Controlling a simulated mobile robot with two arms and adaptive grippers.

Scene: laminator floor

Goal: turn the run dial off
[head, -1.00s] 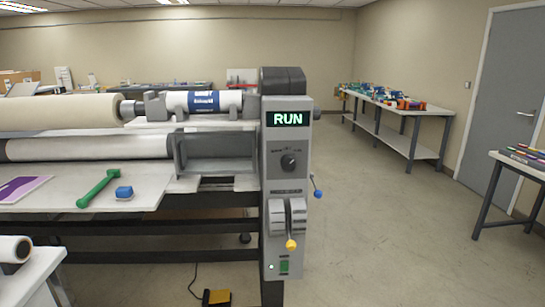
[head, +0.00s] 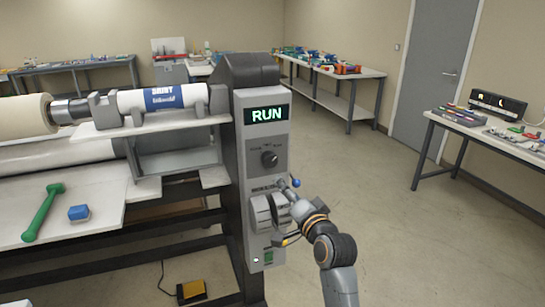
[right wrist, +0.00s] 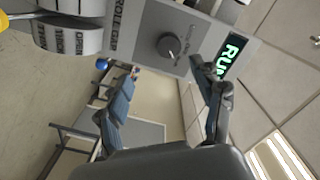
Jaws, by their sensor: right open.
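The run dial (head: 269,158) is a round dark knob on the grey control panel, below a lit green RUN display (head: 267,115). Its pointer seems turned to the upper right, toward the right-hand label; the small labels are hard to read. My right gripper (head: 284,212) is open in front of the panel, below the dial, beside the grey wheels. In the right wrist view the dial (right wrist: 169,46) shows beyond my open fingers (right wrist: 165,85), apart from them and with nothing between them. My left gripper is not in view.
Grey wheels (head: 262,214) sit below the dial. A blue-knobbed lever (head: 296,183) sticks out at the panel's right side, close to my right gripper. Floor to the right is open.

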